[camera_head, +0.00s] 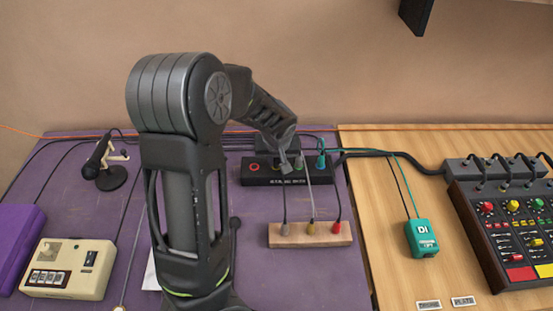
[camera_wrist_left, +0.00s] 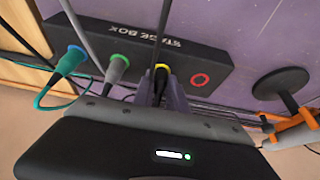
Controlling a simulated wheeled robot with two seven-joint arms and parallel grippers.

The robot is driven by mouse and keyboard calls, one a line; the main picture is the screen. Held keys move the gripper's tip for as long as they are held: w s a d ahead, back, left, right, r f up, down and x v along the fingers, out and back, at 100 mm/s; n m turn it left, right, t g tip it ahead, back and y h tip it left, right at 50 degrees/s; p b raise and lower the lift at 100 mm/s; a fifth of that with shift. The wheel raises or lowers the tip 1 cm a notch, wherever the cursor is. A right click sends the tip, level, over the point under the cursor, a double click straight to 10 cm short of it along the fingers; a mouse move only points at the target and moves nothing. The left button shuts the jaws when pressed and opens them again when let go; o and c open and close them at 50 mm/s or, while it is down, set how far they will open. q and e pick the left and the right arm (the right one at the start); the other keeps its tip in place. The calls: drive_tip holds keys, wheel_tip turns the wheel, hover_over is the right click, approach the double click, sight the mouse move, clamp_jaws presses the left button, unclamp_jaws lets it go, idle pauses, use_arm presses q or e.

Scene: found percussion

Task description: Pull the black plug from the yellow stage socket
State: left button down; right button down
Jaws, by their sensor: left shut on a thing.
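The black stage box (camera_head: 285,181) stands at the back of the purple cloth; its lettering shows in the wrist view (camera_wrist_left: 125,33). It has a red-ringed socket (camera_head: 254,167) with nothing in it, a yellow socket (camera_wrist_left: 162,66), a grey-green plug (camera_wrist_left: 117,68) and a teal plug (camera_wrist_left: 70,60). My left gripper (camera_head: 284,166) reaches down at the box. In the wrist view its fingers (camera_wrist_left: 160,85) are shut on the black plug (camera_wrist_left: 159,83), at the yellow ring. The fingers partly hide the plug; I cannot tell whether it is fully seated. My right gripper is not in view.
A wooden block (camera_head: 310,235) with several plugs stands in front of the box. The teal DI box (camera_head: 421,238) and a mixer (camera_head: 510,225) are at right. A microphone (camera_head: 100,160) and a beige device (camera_head: 70,268) are at left. Cables run behind the box.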

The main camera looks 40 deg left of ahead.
use_arm(q)
drive_tip(key=shift+r, duration=0.15)
drive_tip(key=shift+r+p, duration=0.6)
drive_tip(key=shift+r, duration=0.35)
drive_tip(key=shift+r+p, duration=0.85)
drive_tip(key=shift+r, duration=0.65)
